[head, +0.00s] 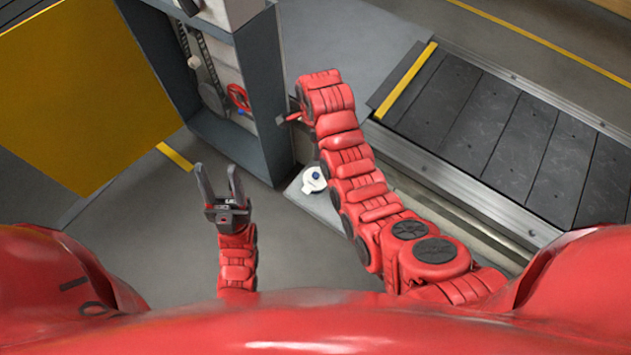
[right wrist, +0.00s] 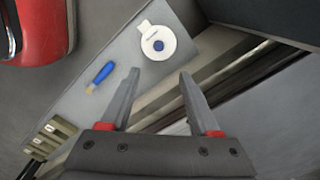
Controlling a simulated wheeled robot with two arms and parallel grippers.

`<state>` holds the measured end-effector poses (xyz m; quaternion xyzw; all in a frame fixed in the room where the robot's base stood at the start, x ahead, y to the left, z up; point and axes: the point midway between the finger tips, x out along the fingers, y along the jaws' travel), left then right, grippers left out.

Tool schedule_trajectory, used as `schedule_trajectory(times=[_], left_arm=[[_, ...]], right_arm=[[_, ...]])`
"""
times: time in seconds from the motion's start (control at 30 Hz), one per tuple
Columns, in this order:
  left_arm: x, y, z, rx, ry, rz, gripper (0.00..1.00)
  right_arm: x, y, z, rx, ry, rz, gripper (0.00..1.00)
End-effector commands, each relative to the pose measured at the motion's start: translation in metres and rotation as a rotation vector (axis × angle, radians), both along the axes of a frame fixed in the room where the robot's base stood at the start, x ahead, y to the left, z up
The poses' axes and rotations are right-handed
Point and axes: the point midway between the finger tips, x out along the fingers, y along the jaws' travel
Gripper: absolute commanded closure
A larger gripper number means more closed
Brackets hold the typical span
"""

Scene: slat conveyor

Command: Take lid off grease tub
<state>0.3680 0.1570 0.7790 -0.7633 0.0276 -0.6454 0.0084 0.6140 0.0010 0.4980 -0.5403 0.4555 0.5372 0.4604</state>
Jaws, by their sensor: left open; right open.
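The grease tub shows from above as a white round top (head: 314,181) with a blue centre, on a grey ledge beside the conveyor. It also shows in the right wrist view (right wrist: 157,44), where a pale tab sticks out at its upper left. Its side wall is hidden. My left gripper (head: 218,169) is open and empty, over the floor left of the tub.
A blue-handled brush (right wrist: 104,72) lies on the same grey ledge (right wrist: 85,100), left of the tub. A khaki slotted object (right wrist: 48,140) is at lower left. An open cabinet (head: 262,95) with a yellow door (head: 85,90) stands left; the slat conveyor (head: 500,130) is right.

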Motion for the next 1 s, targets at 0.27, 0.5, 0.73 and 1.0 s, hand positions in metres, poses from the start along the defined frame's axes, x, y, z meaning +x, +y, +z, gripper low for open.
schedule_trajectory(times=[0.27, 0.5, 0.73, 1.0], left_arm=[[0.000, 0.000, -0.012, 0.000, 0.000, 0.000, 0.50], [0.000, 0.000, -0.023, 0.000, 0.000, 0.000, 0.50], [0.000, 0.000, -0.025, 0.000, 0.000, 0.000, 0.50], [0.000, 0.000, -0.036, 0.000, 0.000, 0.000, 0.50]], right_arm=[[-0.004, 0.000, -0.055, -0.006, 0.017, -0.006, 0.38], [-0.002, 0.000, -0.104, -0.004, 0.013, -0.005, 0.38], [-0.002, 0.000, -0.120, -0.002, 0.008, -0.005, 0.38], [-0.002, -0.001, -0.143, -0.004, 0.010, -0.005, 0.38]])
